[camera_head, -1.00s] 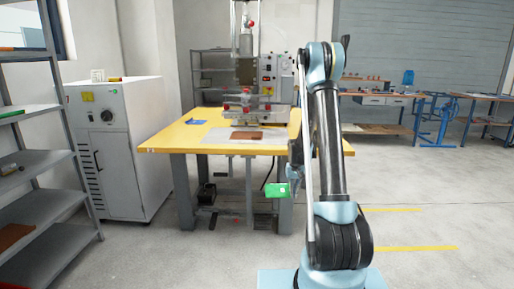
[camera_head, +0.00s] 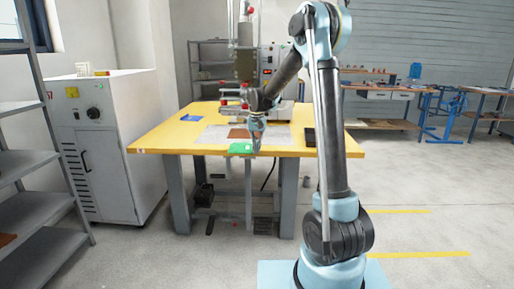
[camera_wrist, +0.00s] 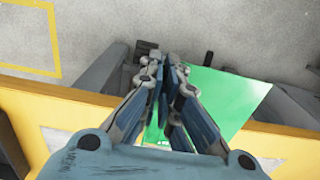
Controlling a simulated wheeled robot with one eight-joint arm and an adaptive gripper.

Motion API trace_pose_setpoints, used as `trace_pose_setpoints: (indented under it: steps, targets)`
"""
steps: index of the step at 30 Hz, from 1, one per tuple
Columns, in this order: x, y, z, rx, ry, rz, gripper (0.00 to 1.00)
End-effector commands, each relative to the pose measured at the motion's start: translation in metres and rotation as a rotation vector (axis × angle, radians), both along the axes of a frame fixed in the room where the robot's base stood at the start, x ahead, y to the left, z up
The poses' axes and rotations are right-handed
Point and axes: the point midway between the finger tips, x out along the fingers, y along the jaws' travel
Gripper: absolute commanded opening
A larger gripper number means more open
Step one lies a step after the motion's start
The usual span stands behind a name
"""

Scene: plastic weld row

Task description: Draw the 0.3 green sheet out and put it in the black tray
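My gripper (camera_head: 257,148) is above the table's front edge, pointing down. In the wrist view its fingers (camera_wrist: 168,68) are close together on the green sheet (camera_wrist: 225,95), which sticks out to the right past the table edge over the floor. In the head view the green sheet (camera_head: 240,148) shows left of the gripper, with a small white mark on it. A thin dark item, likely the black tray (camera_head: 309,137), lies on the table's right side. A dark corner at the wrist view's left edge may be the same tray (camera_wrist: 10,150).
The yellow table (camera_head: 172,139) carries a pale plate (camera_head: 212,134) with a brown sheet (camera_head: 238,132), partly hidden by my arm. A blue sheet (camera_head: 191,118) lies at the left. The welding press (camera_head: 243,65) stands behind. A grey shelf (camera_head: 35,205) and white cabinet (camera_head: 108,150) are left.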

Motion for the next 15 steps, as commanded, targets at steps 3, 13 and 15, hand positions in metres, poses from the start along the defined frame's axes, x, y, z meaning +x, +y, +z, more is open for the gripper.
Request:
trace_pose_setpoints:
  steps: [3,13,15]
  targets:
    - [-0.005,0.0,0.001,0.0,0.0,0.0,0.0]
    - [-0.034,0.001,0.0,0.0,0.0,0.002,0.0]
    - [-0.04,0.001,0.0,0.0,0.0,0.001,0.0]
